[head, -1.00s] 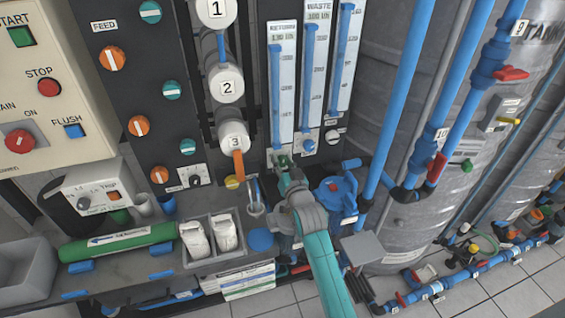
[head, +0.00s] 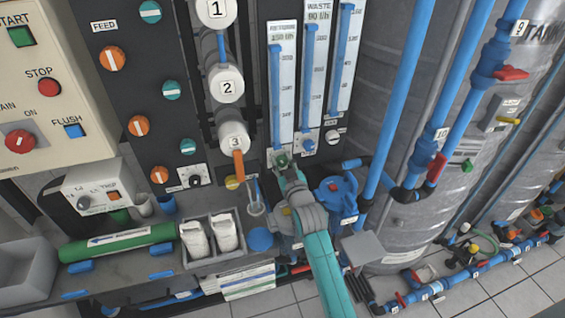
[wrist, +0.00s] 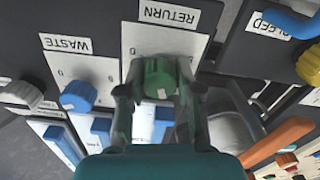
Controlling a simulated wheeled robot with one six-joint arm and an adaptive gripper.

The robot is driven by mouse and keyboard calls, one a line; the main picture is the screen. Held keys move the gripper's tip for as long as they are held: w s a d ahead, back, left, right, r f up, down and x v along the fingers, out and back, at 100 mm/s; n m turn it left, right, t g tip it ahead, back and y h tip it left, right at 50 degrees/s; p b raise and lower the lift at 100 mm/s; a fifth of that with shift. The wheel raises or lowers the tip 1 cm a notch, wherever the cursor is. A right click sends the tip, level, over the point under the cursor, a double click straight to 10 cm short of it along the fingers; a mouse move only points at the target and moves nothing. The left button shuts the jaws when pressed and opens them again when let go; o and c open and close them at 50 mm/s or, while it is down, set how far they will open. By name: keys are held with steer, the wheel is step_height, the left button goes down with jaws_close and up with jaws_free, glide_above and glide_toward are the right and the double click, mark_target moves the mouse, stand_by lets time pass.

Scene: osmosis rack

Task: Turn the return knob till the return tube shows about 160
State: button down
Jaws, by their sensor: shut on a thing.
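The green return knob (wrist: 160,76) sits under the RETURN label (wrist: 168,14) in the wrist view, a white mark on its face. My gripper (wrist: 158,92) is shut on it, one finger on each side. In the head view my gripper (head: 284,166) is at the panel below the return tube (head: 283,90) and mostly hides the knob. The small readout atop the return tube looks like 150 l/h, but is blurred. The waste tube (head: 314,80) beside it seems to read about 90 l/h.
The blue waste knob (wrist: 78,96) is close beside my gripper. A yellow bleed knob (wrist: 309,64) is on the other side. A blue valve body (head: 337,195) stands right of my arm.

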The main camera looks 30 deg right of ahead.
steer(key=c, duration=0.8)
jaws_free()
steer(key=shift+o, duration=0.2)
steer(key=m, duration=0.9)
steer(key=s+a+f+n, duration=0.1)
steer(key=s+a+f, duration=0.2)
steer(key=s, duration=0.6)
steer(key=s+a+f+n+y, duration=0.1)
steer(key=s+a+f, duration=0.1)
steer(key=s+a, duration=0.3)
steer(key=s+a+f+n+y, duration=0.1)
steer(key=s+a+f, duration=0.2)
steer(key=s, duration=1)
steer(key=shift+s+a+f+n+g, duration=0.25)
steer(key=shift+a+f+n+g, duration=0.05)
steer(key=shift+a+g, duration=0.15)
